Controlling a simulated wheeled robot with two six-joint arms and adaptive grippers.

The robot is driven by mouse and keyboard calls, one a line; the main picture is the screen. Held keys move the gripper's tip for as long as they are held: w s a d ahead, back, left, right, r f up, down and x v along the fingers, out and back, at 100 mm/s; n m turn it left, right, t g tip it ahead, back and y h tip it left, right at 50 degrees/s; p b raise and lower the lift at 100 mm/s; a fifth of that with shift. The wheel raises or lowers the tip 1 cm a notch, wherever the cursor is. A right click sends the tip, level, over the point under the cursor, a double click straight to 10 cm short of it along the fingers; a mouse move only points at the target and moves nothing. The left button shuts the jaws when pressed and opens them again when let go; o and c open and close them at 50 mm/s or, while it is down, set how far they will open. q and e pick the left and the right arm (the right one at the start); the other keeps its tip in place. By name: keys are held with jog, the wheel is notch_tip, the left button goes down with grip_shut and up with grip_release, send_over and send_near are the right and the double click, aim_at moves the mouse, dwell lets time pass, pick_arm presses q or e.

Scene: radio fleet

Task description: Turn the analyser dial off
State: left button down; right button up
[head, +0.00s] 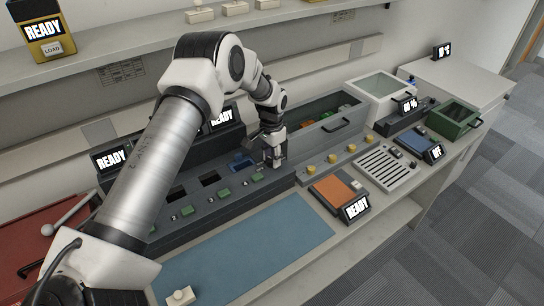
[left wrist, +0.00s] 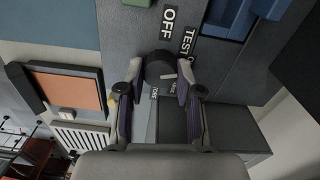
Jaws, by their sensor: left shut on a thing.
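The analyser dial (left wrist: 158,66) is a dark round knob on a grey panel in the left wrist view. A short white mark shows on it, towards its lower right; I cannot tell which label it points to. An OFF label (left wrist: 168,18) and a TEST label (left wrist: 189,41) stand above it, with smaller labels partly hidden below. My left gripper (left wrist: 154,84) has its two fingers on either side of the dial, shut on it. In the head view my left gripper (head: 273,158) is at the right end of the dark console, hiding the dial. My right gripper is out of view.
A dark console (head: 165,238) with green buttons stands behind a blue mat (head: 250,250). An orange-topped device (head: 335,190) reading READY, a slotted grey tray (head: 384,168) and a blue device reading OFF (head: 436,152) lie right. A grey open bin (head: 322,137) stands beside the gripper.

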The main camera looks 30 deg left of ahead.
pick_arm(q)
jog(key=n, duration=0.3)
jog(key=shift+n, duration=0.4)
jog(key=n+p, duration=0.1)
jog(key=n, duration=0.2)
jog(key=shift+n, duration=0.3)
jog(key=n, duration=0.3)
jog(key=shift+s+n+p, duration=0.1)
jog(key=shift+n+p, duration=0.2)
jog(key=shift+p, duration=0.1)
jog(key=shift+n+p, duration=0.35)
jog(key=shift+n, duration=1.55)
jog(key=shift+f, duration=0.1)
jog(key=c, duration=0.8)
grip_release()
jog(key=shift+a, duration=0.1)
jog(key=shift+o, duration=0.2)
